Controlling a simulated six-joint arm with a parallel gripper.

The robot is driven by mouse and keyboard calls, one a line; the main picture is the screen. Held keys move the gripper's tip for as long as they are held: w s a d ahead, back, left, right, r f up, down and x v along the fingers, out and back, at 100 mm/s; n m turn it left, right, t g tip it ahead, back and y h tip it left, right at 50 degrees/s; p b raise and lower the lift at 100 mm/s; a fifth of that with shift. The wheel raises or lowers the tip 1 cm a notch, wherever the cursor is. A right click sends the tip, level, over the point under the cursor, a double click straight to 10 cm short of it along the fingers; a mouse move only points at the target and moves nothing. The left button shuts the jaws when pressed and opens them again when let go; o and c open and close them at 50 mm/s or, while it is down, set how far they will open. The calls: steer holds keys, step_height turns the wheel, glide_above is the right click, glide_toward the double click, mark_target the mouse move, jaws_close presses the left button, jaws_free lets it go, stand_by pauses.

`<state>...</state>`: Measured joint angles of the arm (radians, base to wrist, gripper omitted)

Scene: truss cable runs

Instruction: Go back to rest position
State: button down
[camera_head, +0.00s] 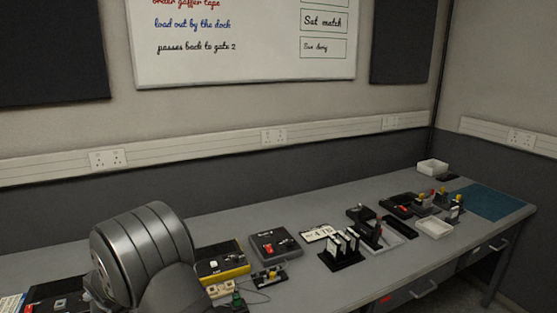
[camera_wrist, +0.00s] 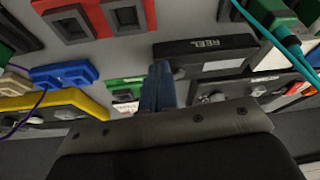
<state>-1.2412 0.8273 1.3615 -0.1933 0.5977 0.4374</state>
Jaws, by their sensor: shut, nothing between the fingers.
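My gripper (camera_wrist: 158,88) shows in the wrist view, its narrow bluish fingers together and empty. They point over the grey bench, and none of the objects sits between them. A black block marked REEL (camera_wrist: 206,52) lies just beyond and to the right of the fingertips. In the head view my arm's large grey joint fills the lower left, and the gripper cannot be made out there.
The grey bench (camera_head: 330,193) carries a yellow-edged box (camera_head: 222,262), a black box with a red part (camera_head: 274,245), a black rack (camera_head: 342,250) and white trays (camera_head: 434,228). A blue connector (camera_wrist: 64,75) and teal cable (camera_wrist: 268,35) show near the gripper. The bench's back strip is clear.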

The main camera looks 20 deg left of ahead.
steer(key=shift+s+m, duration=0.15)
steer(key=shift+m, duration=0.15)
steer(key=c, duration=0.8)
jaws_free()
steer(key=o, duration=0.3)
steer(key=shift+r, duration=0.25)
steer(key=o, duration=0.5)
step_height(320, 180, up, 15)
steer(key=w+d, duration=0.1)
steer(key=d, duration=0.1)
steer(key=shift+w+d+m, duration=0.2)
steer(key=shift+d+m, duration=0.1)
steer(key=shift+m, duration=0.1)
steer(key=s+d+r+g, duration=0.1)
steer(key=d+r, duration=0.4)
steer(key=r, duration=0.7)
steer(key=a+f+y, duration=0.1)
steer(key=a+f, duration=0.3)
steer(key=f, duration=0.4)
steer(key=shift+w+f, duration=0.25)
steer(key=shift+w, duration=0.05)
